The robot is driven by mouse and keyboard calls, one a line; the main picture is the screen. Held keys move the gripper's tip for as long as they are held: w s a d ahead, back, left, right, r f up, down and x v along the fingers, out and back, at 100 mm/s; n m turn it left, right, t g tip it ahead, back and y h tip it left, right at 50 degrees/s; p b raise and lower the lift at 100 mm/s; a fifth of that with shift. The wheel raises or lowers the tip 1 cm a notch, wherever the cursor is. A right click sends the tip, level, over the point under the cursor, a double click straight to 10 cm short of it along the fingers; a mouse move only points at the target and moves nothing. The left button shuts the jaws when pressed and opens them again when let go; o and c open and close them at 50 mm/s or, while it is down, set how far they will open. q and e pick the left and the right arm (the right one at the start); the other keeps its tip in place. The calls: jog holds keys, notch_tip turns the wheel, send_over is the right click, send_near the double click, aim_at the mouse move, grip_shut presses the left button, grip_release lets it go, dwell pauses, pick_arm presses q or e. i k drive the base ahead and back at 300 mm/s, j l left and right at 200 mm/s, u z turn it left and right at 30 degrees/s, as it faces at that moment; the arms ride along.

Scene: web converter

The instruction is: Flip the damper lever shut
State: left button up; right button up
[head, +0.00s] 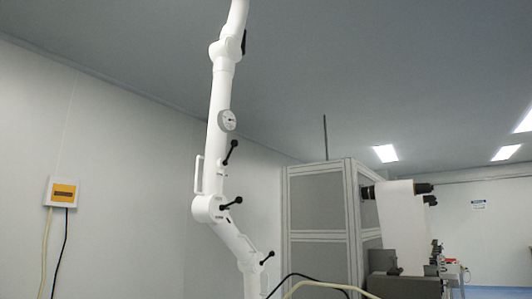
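A white jointed duct arm (216,125) hangs from the top of the head view and bends down to the right at the bottom. Three black levers with knob ends stick out to its right: an upper lever (231,153) below a round grey gauge-like disc (227,121), a middle lever (231,203) at a joint, and a lower lever (267,258). I cannot tell for certain which is the damper lever or whether it is shut. Neither of my grippers is in view.
A grey panelled enclosure (320,225) stands behind to the right, beside a machine with a white roll (402,222). A black cable and a cream cable (320,284) cross the bottom near the duct.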

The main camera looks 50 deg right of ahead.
aim_at(234, 143)
jog(key=z, duration=1.3)
jog(key=i+l+u, duration=0.15)
jog(key=i+u, duration=0.15)
jog(key=i, duration=0.25)
jog(key=i+l+u, duration=0.35)
jog(key=i, duration=0.15)
jog(key=i+l+u, duration=0.3)
jog(key=i+l, duration=0.05)
jog(key=i, duration=0.1)
